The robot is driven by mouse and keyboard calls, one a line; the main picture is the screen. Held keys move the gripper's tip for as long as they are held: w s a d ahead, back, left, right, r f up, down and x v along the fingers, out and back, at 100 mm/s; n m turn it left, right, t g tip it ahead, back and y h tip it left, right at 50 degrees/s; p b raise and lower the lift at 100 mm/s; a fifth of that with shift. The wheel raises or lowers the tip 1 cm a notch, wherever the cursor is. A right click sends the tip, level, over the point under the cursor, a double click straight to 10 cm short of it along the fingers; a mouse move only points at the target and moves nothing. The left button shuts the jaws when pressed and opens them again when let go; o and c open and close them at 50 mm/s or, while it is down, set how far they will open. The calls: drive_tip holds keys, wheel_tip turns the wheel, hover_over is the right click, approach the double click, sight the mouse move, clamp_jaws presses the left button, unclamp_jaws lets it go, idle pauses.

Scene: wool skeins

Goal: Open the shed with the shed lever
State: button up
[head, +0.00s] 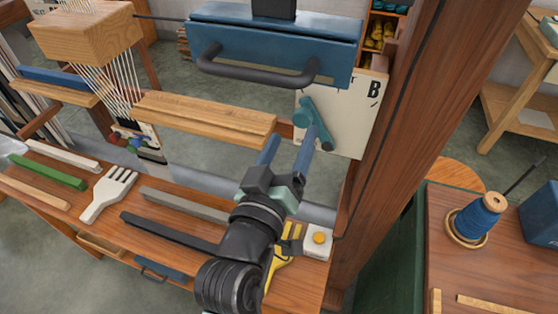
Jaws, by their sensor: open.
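The shed lever looks to be the teal lever (307,108) on a pale board marked "B" (345,128), beside the loom's right wooden post. It slants down to the right. My gripper (291,138) reaches up from the bottom middle of the head view, with two blue fingers spread apart and nothing visible between them. The right finger overlaps the lower left side of the lever in the picture. I cannot tell whether they touch. The left finger stands clear to the left, near the end of a wooden beam (205,120).
A blue box-like beam with a dark handle (255,68) hangs above. The bench below holds a white comb (108,192), a dark bar (170,232), several other bars and a white block with a yellow button (318,240). The thick post (420,110) stands right of the lever.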

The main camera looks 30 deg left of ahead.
drive_tip(key=v, duration=0.6)
drive_tip(key=shift+b, duration=0.45)
drive_tip(key=shift+s, duration=0.1)
